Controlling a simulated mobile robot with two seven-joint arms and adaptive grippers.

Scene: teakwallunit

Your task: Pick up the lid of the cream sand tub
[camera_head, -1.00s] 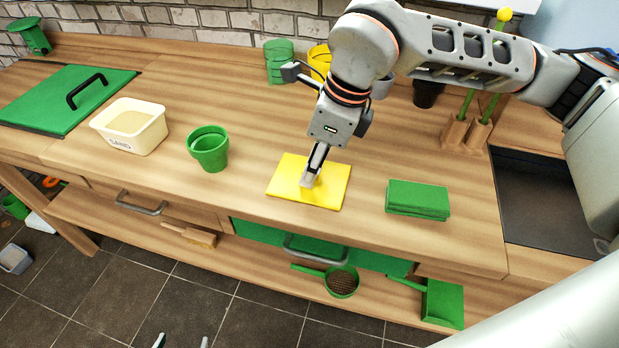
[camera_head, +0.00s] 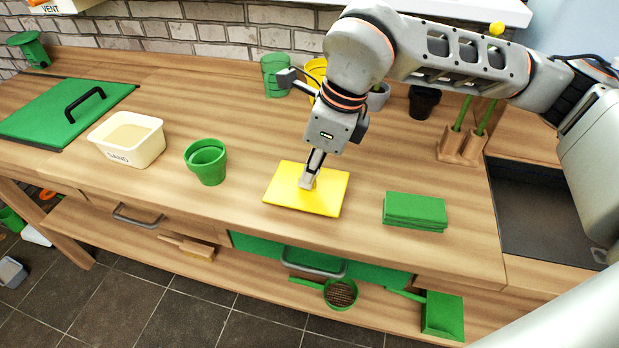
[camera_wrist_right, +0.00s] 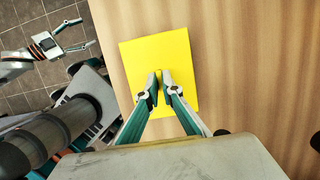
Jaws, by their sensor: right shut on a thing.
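The cream sand tub (camera_head: 149,153), labelled SAND, stands open on the left of the wooden worktop with sand showing inside. A flat yellow square panel, which I take to be its lid (camera_head: 326,198), is near the worktop's front middle; it also fills the centre of the wrist view (camera_wrist_right: 155,52). My right gripper (camera_head: 308,181) points down at its middle, shut on it by a small part mostly hidden between the fingertips (camera_wrist_right: 159,82). The lid looks roughly level and slightly raised. My left gripper (camera_wrist_right: 78,35) shows only in the wrist view, open and empty over the floor.
A green pot (camera_head: 206,162) stands between tub and lid. Stacked green pads (camera_head: 414,211) lie right of the lid. A green board with a black handle (camera_head: 85,103) is far left. More pots (camera_head: 275,76) stand behind my right arm. Bare wood surrounds the lid.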

